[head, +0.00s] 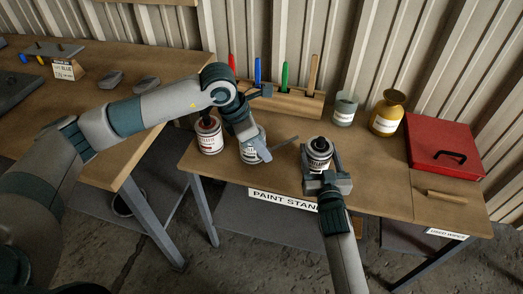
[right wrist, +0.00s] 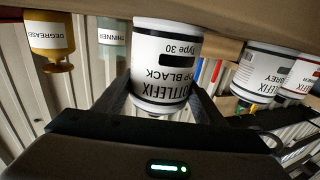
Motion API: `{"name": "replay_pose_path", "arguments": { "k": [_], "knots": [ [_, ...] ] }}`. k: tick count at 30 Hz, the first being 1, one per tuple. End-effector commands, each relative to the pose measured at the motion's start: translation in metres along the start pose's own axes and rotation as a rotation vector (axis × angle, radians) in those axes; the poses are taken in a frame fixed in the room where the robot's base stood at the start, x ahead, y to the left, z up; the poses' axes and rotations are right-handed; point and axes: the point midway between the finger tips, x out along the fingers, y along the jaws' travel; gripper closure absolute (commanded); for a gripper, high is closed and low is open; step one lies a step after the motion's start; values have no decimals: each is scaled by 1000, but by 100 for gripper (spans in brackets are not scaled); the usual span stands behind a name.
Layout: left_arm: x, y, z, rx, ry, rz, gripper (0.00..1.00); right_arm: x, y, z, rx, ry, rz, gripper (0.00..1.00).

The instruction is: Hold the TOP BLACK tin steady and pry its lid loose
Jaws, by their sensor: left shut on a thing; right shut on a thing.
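The TOP BLACK tin (head: 319,152) stands upright on the paint stand with its dark lid on. My right gripper (head: 321,172) is shut around its body from the front. In the right wrist view the tin (right wrist: 165,65) appears upside down between the two fingers, its label readable. My left gripper (head: 262,154) points down in front of the grey-labelled tin (head: 249,150), partly hiding it.
A red-labelled tin (head: 209,137) stands at the left. Behind, a wooden rack (head: 300,104) holds several coloured handles. Thinner jar (head: 344,110), yellow degreaser bottle (head: 387,115) and red case (head: 443,143) stand at right. A wooden stick (head: 446,196) lies at front right.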

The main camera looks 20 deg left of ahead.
Motion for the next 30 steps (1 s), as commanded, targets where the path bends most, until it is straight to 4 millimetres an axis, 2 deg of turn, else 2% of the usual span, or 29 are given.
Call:
{"name": "replay_pose_path", "arguments": {
  "k": [9,19,20,22,30],
  "knots": [
    [-18,0,8,0,0,1,90,0,0,0,1,1,0,79],
    [-20,0,8,0,0,0,90,0,0,0,1,1,0,79],
    [-20,0,8,0,0,0,90,0,0,0,1,1,0,31],
    [-20,0,8,0,0,0,90,0,0,0,1,1,0,15],
    [-20,0,8,0,0,0,90,0,0,0,0,0,0,14]
  ]
}}
